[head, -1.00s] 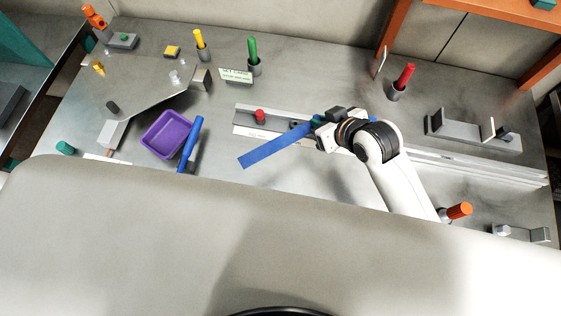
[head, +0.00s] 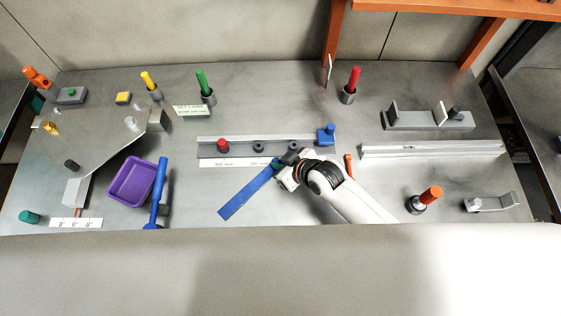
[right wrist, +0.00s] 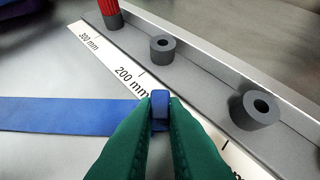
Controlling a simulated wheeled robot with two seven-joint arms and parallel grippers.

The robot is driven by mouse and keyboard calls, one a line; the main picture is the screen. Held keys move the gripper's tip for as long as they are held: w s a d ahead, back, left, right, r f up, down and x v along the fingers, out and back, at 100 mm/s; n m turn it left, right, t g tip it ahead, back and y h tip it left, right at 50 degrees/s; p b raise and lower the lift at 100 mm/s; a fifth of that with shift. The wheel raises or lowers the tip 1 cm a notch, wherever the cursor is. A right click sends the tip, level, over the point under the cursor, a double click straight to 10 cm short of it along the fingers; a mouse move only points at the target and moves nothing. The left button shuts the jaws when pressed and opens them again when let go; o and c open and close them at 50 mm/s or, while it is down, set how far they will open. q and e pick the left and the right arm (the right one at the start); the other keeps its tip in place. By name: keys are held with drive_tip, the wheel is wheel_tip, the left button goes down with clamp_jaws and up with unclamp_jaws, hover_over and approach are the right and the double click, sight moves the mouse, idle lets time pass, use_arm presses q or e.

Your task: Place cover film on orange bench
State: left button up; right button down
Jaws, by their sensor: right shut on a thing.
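The cover film appears to be the long flat blue strip (head: 246,192), which runs down-left from my right gripper (head: 279,166) in the head view. That gripper is shut on the strip's upper right end, just in front of the ruler rail. In the right wrist view the green fingers (right wrist: 160,112) pinch a blue end piece, and the strip (right wrist: 60,115) reaches to the left edge. The only orange bench-like structure is the orange frame with a top (head: 455,7) at the back right, cut off by the head view's upper edge. My left gripper is out of view.
The grey rail (head: 240,149) holds a red-topped peg (head: 222,145), dark rings and a blue block (head: 326,134). A purple tray (head: 137,182) and a blue-handled tool (head: 161,190) lie left. Upright red (head: 354,78) and green (head: 203,82) handles stand behind. A silver rail (head: 430,150) lies right.

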drive_tip(key=shift+f, duration=0.1)
drive_tip(key=c, duration=1.5)
unclamp_jaws()
drive_tip(key=v, duration=1.2)
drive_tip(key=shift+r, duration=0.25)
drive_tip(key=shift+a+f, duration=0.1)
